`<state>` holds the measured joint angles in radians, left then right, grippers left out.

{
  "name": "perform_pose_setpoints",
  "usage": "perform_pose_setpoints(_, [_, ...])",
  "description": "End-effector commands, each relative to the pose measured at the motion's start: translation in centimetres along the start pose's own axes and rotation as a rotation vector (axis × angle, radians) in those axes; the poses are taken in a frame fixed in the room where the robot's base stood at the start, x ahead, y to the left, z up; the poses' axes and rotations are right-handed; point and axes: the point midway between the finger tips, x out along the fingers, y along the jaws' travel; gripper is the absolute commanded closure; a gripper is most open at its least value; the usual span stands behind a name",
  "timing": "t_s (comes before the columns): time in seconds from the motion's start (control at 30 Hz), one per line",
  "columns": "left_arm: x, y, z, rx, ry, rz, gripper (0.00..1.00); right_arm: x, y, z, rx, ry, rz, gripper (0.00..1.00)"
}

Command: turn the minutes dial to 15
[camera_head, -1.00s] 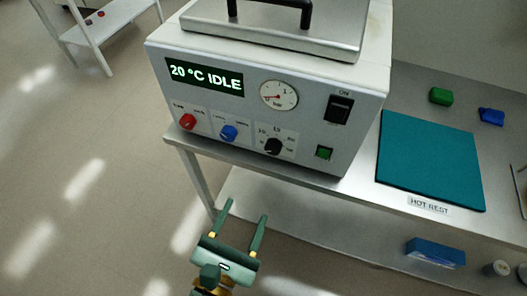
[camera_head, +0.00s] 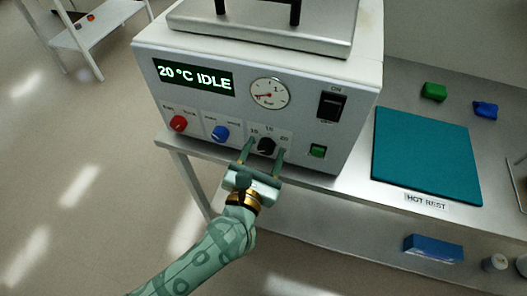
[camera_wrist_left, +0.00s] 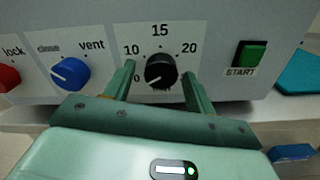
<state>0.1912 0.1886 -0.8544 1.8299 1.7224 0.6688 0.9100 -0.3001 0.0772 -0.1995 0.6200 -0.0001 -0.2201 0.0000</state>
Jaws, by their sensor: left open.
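The minutes dial is a black round knob (camera_head: 266,146) on the front panel of the white machine (camera_head: 358,150). In the left wrist view the knob (camera_wrist_left: 160,68) has 0, 10, 15 and 20 printed around it, with 15 straight above. A faint pale mark on the knob seems to face lower left, towards the 0, but it is small. My left gripper (camera_head: 265,153) is open, with one finger on each side of the knob; I cannot tell whether they touch it. My right gripper is not in view.
Left of the dial are a blue knob (camera_head: 220,133) marked close and vent and a red knob (camera_head: 179,123). A green START button (camera_head: 317,151) is to its right. A teal mat (camera_head: 425,155) lies on the bench to the right.

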Motion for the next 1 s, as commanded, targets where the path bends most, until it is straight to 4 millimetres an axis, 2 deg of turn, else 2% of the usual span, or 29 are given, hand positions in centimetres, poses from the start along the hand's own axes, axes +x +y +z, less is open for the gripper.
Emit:
perform_pose_setpoints(0.23, [0.1,0.0,0.1,0.000,-0.001,0.000,0.45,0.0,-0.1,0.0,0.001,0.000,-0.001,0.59])
perform_pose_setpoints(0.27, [0.1,0.0,0.1,0.000,-0.001,0.000,0.47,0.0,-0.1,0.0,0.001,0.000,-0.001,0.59])
perform_pose_setpoints(0.4, [0.1,0.0,0.1,0.000,-0.001,0.000,0.86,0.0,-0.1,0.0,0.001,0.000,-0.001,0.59])
perform_pose_setpoints(0.43, [0.1,0.0,0.1,0.000,-0.001,0.000,0.90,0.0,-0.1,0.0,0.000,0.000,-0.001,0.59])
perform_pose_setpoints(0.77, [0.1,0.0,0.2,0.033,-0.001,0.000,0.90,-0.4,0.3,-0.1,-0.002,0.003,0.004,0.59])
perform_pose_setpoints(1.0, [0.1,0.1,0.4,0.162,-0.001,0.000,0.89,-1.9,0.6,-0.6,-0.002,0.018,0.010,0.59])
